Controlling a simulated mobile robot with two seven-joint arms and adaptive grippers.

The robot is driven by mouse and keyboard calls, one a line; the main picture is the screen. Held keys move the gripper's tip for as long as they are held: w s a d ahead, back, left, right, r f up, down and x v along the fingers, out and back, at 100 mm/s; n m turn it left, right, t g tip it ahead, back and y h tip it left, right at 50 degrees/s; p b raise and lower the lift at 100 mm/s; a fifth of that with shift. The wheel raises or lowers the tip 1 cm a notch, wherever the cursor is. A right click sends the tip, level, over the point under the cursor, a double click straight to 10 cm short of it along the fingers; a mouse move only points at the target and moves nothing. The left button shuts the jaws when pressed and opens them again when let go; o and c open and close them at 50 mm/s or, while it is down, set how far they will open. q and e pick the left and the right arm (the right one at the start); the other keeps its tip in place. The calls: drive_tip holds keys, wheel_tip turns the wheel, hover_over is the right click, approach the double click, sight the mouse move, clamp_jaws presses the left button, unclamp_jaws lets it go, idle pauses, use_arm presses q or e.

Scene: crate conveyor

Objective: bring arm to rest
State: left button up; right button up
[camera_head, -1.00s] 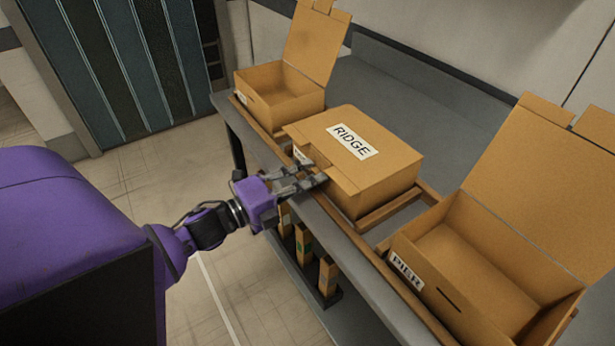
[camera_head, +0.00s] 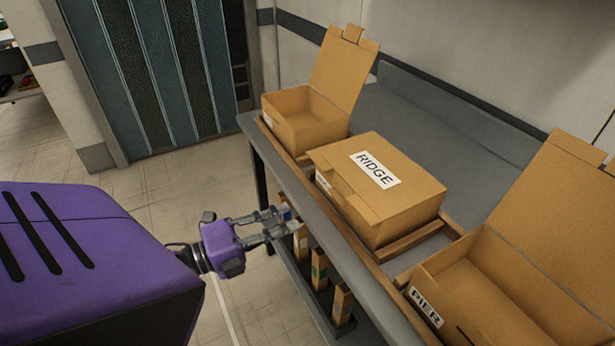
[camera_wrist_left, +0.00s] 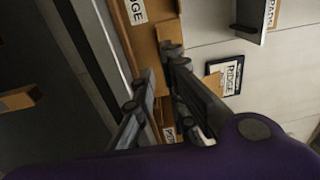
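My left gripper (camera_head: 291,218) is in front of the table's near edge in the head view, left of and apart from the RIDGE box (camera_head: 413,188). Its two fingers are apart and nothing is between them; it also shows open in the left wrist view (camera_wrist_left: 159,64). The RIDGE box is a brown carton with its lid down and a white label on top. Part of a carton (camera_wrist_left: 148,45) with a label ending in "DGE" shows beyond the fingers in the wrist view. My right gripper is in neither view.
An open carton (camera_head: 300,132) stands at the far end of the grey table (camera_head: 450,165), and an open PIER box (camera_head: 425,306) at the near right. Wooden rails frame the boxes. Upright wooden pieces (camera_head: 319,268) stand below the table edge. Floor left of the table is clear.

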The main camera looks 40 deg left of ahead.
use_arm(q)
drive_tip(key=shift+s+a, duration=0.15)
drive_tip(key=shift+s, duration=0.15)
idle(0.4)
drive_tip(key=s+a+f+n+g+y+p, duration=0.1)
drive_tip(key=s+f+n+g+y, duration=0.2)
drive_tip(key=f+n, duration=0.45)
drive_tip(key=s+a+f+n+g+y+p, duration=0.1)
drive_tip(key=s+f+n+y+p, duration=0.1)
drive_tip(key=s+f+n+y, duration=0.4)
drive_tip(key=s+d+f+n+g+h+p, duration=0.1)
drive_tip(key=s+d+f+n+g+p, duration=0.1)
drive_tip(key=d, duration=0.6)
drive_tip(key=s+d+f+n+g+h+p, duration=0.1)
drive_tip(key=s+d+f+n+g+p, duration=0.1)
drive_tip(key=s+d+f+n, duration=0.3)
drive_tip(key=s+d+n, duration=0.1)
drive_tip(key=s+d, duration=0.2)
drive_tip(key=d, duration=0.1)
drive_tip(key=shift+d+f+n+g+p, duration=0.25)
drive_tip(key=shift+n+g+p, duration=0.05)
drive_tip(key=shift+n+p, duration=0.1)
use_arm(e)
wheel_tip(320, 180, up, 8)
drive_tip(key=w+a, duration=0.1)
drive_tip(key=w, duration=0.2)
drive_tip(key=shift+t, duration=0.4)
